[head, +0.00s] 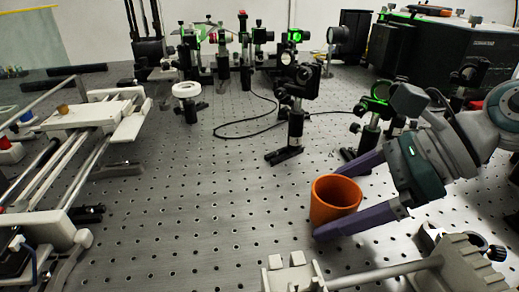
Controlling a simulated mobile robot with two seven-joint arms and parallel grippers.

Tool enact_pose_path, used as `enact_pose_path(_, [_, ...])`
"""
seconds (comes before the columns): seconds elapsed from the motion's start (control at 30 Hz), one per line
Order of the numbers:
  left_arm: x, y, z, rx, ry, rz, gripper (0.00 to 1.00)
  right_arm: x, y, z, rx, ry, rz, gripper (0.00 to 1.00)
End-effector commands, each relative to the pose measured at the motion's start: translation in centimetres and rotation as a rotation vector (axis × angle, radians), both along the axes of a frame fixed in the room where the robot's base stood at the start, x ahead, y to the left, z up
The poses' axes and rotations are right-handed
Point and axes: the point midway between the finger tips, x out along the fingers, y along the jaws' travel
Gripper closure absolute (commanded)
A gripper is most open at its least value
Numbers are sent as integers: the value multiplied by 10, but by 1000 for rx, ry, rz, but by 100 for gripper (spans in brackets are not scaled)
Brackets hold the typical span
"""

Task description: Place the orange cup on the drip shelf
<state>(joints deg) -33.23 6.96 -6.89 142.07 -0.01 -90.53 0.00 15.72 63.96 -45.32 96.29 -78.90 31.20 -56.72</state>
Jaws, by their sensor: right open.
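The orange cup (335,203) stands upright, open end up, on the perforated bench at the right of centre. My right gripper (322,209) reaches in from the right with its two purple fingers open. One finger passes behind the cup and the other in front of it, so the cup is between them. The rear fingertip is partly hidden by the cup, and I cannot tell whether either finger touches it. I cannot make out for certain which thing is the drip shelf. My left gripper is not in view.
A metal mount with a rod (385,274) lies close in front of the cup. A post-mounted optic (296,110) stands behind it. A white rail stage (95,118) fills the left side. A black spectrometer box (445,55) is at the back right. The bench centre-left is clear.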

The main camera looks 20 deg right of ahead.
Motion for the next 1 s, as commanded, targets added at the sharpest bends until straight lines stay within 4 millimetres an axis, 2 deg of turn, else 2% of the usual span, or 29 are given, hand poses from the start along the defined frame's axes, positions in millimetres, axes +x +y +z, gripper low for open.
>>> enact_pose_path(0.27, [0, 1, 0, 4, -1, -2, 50, 2, 2, -3, -2, -1, 0, 0])
enact_pose_path(1.0, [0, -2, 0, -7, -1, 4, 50, 1, 2, -2, 0, -1, -1, 83])
